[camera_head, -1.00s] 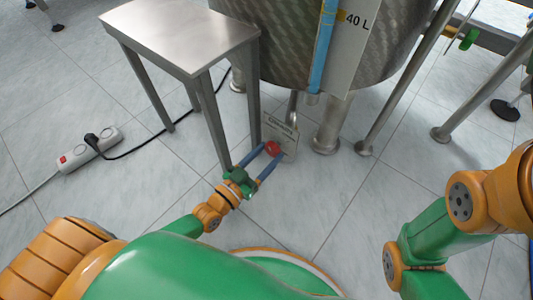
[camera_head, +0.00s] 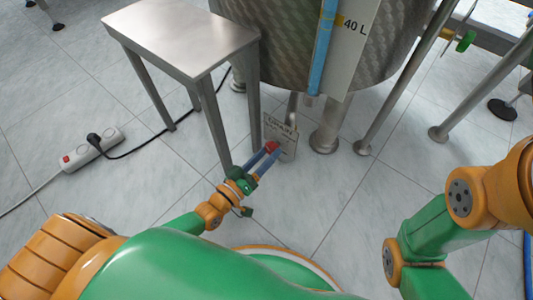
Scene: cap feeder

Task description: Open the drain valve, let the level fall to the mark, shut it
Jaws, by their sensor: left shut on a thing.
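The steel tank (camera_head: 285,60) stands at the top, with a blue level tube (camera_head: 322,50) on its front. A scale plate (camera_head: 348,55) beside the tube carries a yellow mark (camera_head: 340,19) at 40 L. The blue reaches past the top edge of the view, so its upper end is hidden. Below the tank, a plate marked DRAIN (camera_head: 283,130) sits by the outlet pipe. The red valve handle (camera_head: 271,147) is in front of it. My left gripper (camera_head: 270,150) is shut on the red handle, its blue fingers partly hiding it. My right gripper is out of view.
A steel side table (camera_head: 180,35) stands left of the tank, its legs close to my left gripper. A power strip (camera_head: 91,148) with a black cable lies on the floor at left. Tank legs (camera_head: 385,110) stand right of the drain. Floor between is clear.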

